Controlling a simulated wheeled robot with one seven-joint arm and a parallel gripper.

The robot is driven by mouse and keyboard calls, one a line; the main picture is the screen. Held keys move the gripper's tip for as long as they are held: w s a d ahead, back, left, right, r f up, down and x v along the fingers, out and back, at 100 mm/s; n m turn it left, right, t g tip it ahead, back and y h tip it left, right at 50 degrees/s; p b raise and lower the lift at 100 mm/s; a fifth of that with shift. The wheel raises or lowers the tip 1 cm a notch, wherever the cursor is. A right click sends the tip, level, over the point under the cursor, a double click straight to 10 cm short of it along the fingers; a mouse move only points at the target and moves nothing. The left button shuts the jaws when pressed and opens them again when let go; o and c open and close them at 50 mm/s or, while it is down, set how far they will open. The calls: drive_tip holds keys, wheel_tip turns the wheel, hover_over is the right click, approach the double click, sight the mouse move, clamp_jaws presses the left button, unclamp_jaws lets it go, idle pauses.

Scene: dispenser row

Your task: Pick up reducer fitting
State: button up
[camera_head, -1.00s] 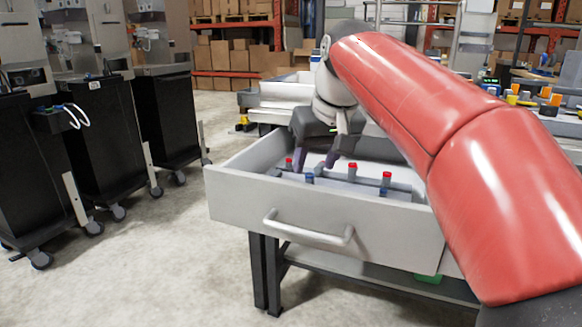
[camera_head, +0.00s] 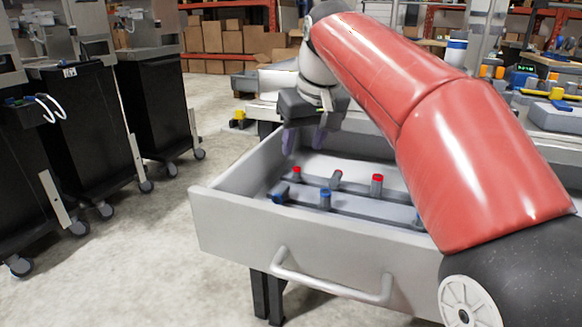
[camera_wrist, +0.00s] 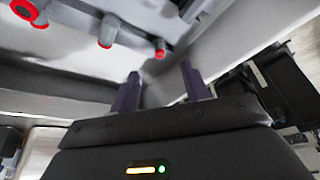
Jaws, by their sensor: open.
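An open light-grey drawer (camera_head: 250,225) holds several small grey fittings with red or blue ends. Red-ended ones (camera_head: 296,173), (camera_head: 336,178) and (camera_head: 377,185) stand behind blue-ended ones (camera_head: 280,194) and (camera_head: 325,198). I cannot tell which is the reducer fitting. My gripper (camera_head: 304,146) is open and empty, above the back left part of the drawer, behind the fittings. In the wrist view its two purple fingers (camera_wrist: 160,75) are apart with nothing between them. Red-ended fittings (camera_wrist: 106,35) and (camera_wrist: 160,48) show beyond them, not touched.
The drawer's walls surround the fittings on the sides. Its bar handle (camera_head: 330,284) is on the front. Black cabinets (camera_head: 155,105) stand at the left, with clear floor between. Shelves with cardboard boxes (camera_head: 235,45) are at the back. A cluttered bench (camera_head: 555,115) is at the right.

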sight(297, 169)
drive_tip(key=b+x, duration=0.1)
drive_tip(key=x, duration=0.6)
drive_tip(key=shift+s+f, duration=0.15)
drive_tip(key=shift+f, duration=0.15)
clamp_jaws()
drive_tip(key=shift+r, duration=0.15)
wheel_tip(297, 169, up, 20)
drive_tip(key=p, duration=0.6)
